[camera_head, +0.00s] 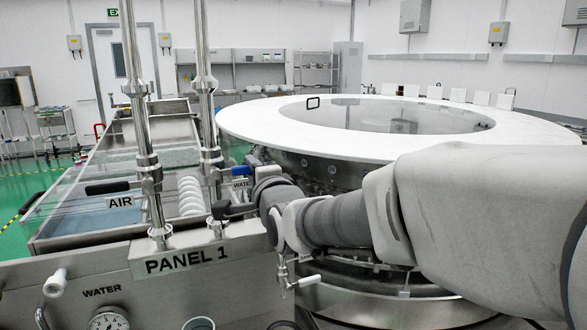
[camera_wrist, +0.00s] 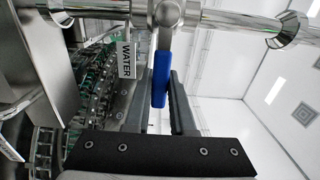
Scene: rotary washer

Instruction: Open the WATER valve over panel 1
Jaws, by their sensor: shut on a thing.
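The WATER valve has a blue lever handle (camera_wrist: 161,79) that joins a steel pipe (camera_wrist: 240,27) at the top of the wrist view. The WATER label (camera_wrist: 125,60) hangs just left of it, and shows partly covered in the head view (camera_head: 241,184). My gripper (camera_wrist: 162,95) has one finger on each side of the blue handle and is shut on it. There, my arm's end hides much of the valve.
The AIR valve's black handle (camera_head: 107,187) is on the left-hand pipe (camera_head: 147,150), with its AIR label (camera_head: 120,202) below. A large round white-rimmed washer (camera_head: 245,125) stands at right behind my arm. A lower WATER gauge (camera_head: 109,320) is on the front panel.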

